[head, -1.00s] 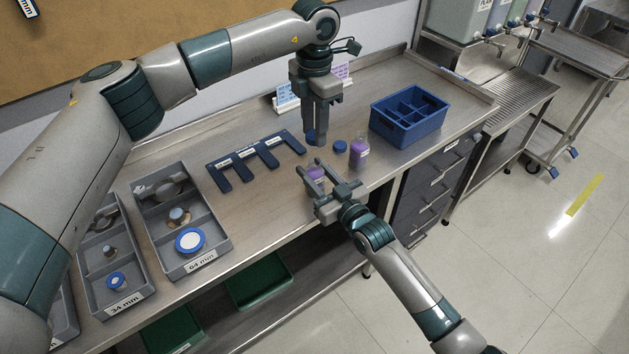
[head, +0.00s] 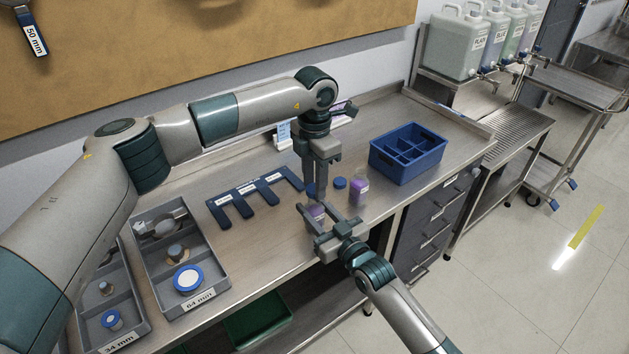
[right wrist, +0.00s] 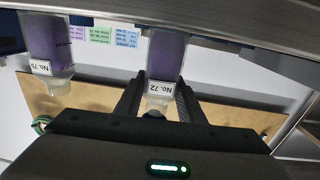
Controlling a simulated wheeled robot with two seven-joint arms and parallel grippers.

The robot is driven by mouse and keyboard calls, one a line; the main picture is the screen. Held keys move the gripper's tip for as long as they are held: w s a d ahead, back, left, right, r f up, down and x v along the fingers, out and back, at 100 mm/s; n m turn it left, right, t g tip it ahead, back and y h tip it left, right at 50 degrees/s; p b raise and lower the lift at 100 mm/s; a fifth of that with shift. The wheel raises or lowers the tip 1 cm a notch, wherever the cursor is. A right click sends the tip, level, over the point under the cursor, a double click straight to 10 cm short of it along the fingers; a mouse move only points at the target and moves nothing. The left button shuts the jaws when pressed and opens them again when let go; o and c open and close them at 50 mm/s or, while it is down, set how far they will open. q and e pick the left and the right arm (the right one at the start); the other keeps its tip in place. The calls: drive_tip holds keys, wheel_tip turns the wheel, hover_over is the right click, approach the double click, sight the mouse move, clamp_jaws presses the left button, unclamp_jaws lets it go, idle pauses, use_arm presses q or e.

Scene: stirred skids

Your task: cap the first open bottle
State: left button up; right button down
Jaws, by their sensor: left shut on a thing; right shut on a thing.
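My right gripper (head: 322,229) is shut around a bottle of purple liquid (head: 316,212) on the bench. In the right wrist view, which is upside down, this bottle (right wrist: 165,65) is labelled No. 72, and its clear neck shows no cap. My left gripper (head: 316,190) points down just above that bottle, shut on a blue cap (head: 310,189) that is partly hidden by the fingers. Whether the cap touches the neck cannot be told. A second purple bottle (head: 359,190), No. 75 in the right wrist view (right wrist: 50,45), stands uncapped to the right. Another blue cap (head: 340,183) lies between them.
A blue divided crate (head: 408,172) stands at the right back. A dark blue slotted rack (head: 228,199) lies left of the grippers. Grey trays marked 64 mm (head: 215,279) and 34 mm (head: 140,327) hold lidded items at the left.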

sight(315, 214)
use_arm(q)
drive_tip(key=shift+f, duration=0.15)
drive_tip(key=shift+f, duration=0.75)
drive_tip(key=shift+f, duration=0.55)
idle(0.7)
